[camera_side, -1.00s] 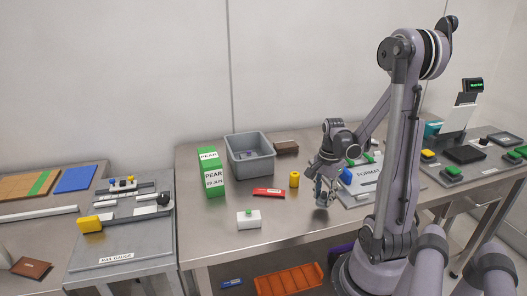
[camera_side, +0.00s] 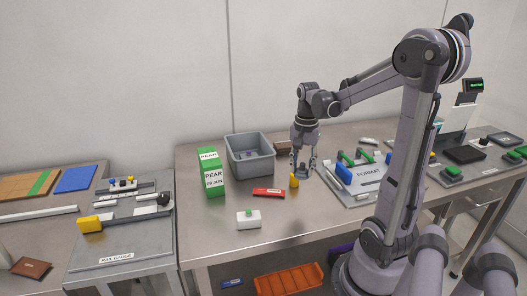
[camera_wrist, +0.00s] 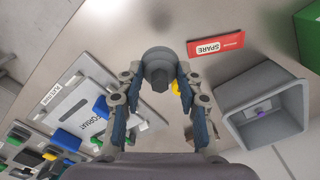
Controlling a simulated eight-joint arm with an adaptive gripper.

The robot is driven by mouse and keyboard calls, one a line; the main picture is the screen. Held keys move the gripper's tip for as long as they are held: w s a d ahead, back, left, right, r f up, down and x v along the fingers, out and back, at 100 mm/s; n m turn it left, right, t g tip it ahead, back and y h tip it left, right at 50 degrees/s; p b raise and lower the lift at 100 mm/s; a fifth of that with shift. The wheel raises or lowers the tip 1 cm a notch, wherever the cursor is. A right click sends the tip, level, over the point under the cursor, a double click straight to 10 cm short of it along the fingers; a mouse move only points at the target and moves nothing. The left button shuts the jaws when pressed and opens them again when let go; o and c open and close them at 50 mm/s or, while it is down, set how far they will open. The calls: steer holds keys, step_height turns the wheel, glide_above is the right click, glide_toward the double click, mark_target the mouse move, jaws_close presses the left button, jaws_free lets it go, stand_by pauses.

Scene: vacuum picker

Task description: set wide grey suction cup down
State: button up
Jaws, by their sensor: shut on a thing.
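The wide grey suction cup (camera_wrist: 160,66) is between my fingertips in the wrist view, its round rim toward the table and a dark stub toward me. The fingers are spread wide and shut on the cup. In the side view the cup is small and partly hidden by the fingers. I cannot tell whether it touches the bench.
A grey bin (camera_side: 250,166) with small items inside stands behind left. A red SPARE packet (camera_side: 268,192), a green PEAR carton (camera_side: 213,182) and a white button box (camera_side: 248,222) are to the left. The FORMAT plate (camera_side: 368,186) is to the right. Bare bench lies in front.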

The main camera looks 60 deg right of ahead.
steer(key=w+a+n, duration=0.5)
steer(key=w+n, duration=0.1)
steer(key=w, duration=0.2)
steer(key=w+a+n, duration=0.4)
steer(key=w+n, duration=0.2)
steer(key=w, duration=0.2)
steer(key=w+a+f, duration=0.2)
steer(key=a, duration=0.1)
steer(key=w+a+f, duration=0.2)
steer(key=a, duration=0.1)
steer(key=w+a+f, duration=0.2)
steer(key=w+a, duration=0.1)
steer(key=shift+w+a+f, duration=0.25)
steer(key=shift+w+a, duration=0.05)
steer(key=shift+a, duration=0.1)
steer(key=shift+f, duration=2)
steer(key=shift+f, duration=0.15)
steer(key=o, duration=0.8)
steer(key=shift+o, duration=0.2)
